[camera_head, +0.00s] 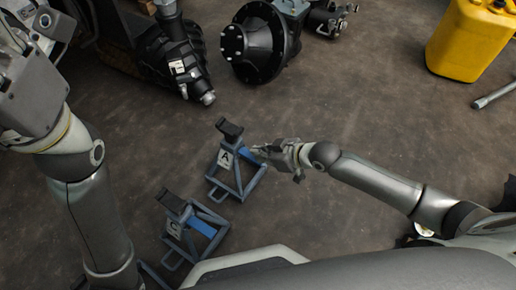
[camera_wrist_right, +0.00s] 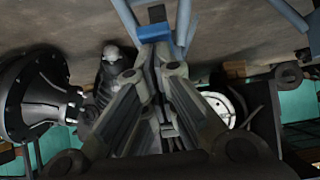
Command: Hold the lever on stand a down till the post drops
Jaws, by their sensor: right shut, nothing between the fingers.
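Stand A (camera_head: 236,182), a blue-grey jack stand with a white "A" label, stands on the floor near the middle of the head view. Its black-topped post (camera_head: 230,130) sticks up above the frame. Its bright blue lever (camera_head: 248,156) points right, toward my right gripper (camera_head: 258,151). The right gripper is shut and empty, with its tips at the lever's outer end; I cannot tell whether they touch. In the right wrist view the closed fingers (camera_wrist_right: 160,62) point at blue stand bars (camera_wrist_right: 185,22). Part of my left gripper (camera_head: 42,20) shows at the upper left; its jaws are unclear.
A similar stand labelled C (camera_head: 192,236), with a blue lever, stands in front and to the left. A black hub part (camera_head: 262,42) and a black axle part (camera_head: 178,60) lie behind. A yellow canister (camera_head: 472,40) stands at the far right.

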